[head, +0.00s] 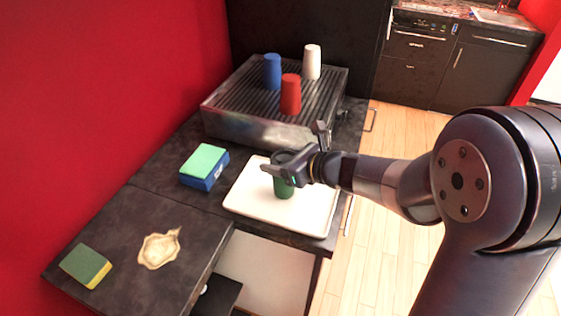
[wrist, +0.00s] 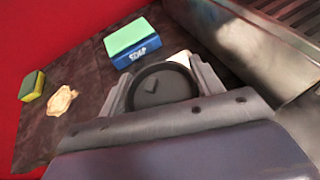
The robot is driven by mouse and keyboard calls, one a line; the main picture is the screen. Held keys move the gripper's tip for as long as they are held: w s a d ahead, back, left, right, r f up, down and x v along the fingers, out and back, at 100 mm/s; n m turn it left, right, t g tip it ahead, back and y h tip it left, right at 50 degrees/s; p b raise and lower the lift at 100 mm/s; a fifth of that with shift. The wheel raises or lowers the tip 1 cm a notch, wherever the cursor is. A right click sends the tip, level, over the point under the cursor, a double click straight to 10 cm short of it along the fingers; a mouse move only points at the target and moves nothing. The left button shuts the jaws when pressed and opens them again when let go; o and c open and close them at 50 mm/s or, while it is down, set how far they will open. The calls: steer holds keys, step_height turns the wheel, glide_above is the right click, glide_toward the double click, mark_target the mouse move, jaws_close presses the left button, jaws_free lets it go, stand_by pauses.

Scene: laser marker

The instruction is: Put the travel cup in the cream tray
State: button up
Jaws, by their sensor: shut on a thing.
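The travel cup (head: 284,188) is green and upright, with a dark round lid that fills the middle of the wrist view (wrist: 162,88). My gripper (head: 284,172) is shut on it near the top, with one finger on each side. The cream tray (head: 308,217) lies flat on the dark counter, and the cup is over its middle part. I cannot tell whether the cup's base touches the tray. In the wrist view only a small pale piece of the tray (wrist: 181,57) shows behind the lid.
A ribbed metal unit (head: 230,122) behind the tray bears a blue cup (head: 272,72), a red cup (head: 291,95) and a white cup (head: 312,62). A blue-and-green soap box (head: 204,167) stands left of the tray. A pale stain (head: 159,248) and a sponge (head: 86,266) are at front left.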

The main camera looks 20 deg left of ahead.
steer(key=shift+f, duration=0.2)
steer(key=shift+o, duration=1.1)
steer(key=o, duration=0.5)
steer(key=shift+c, duration=0.2)
steer(key=shift+r, duration=0.2)
steer(key=v, duration=1.2)
steer(key=shift+f, duration=0.1)
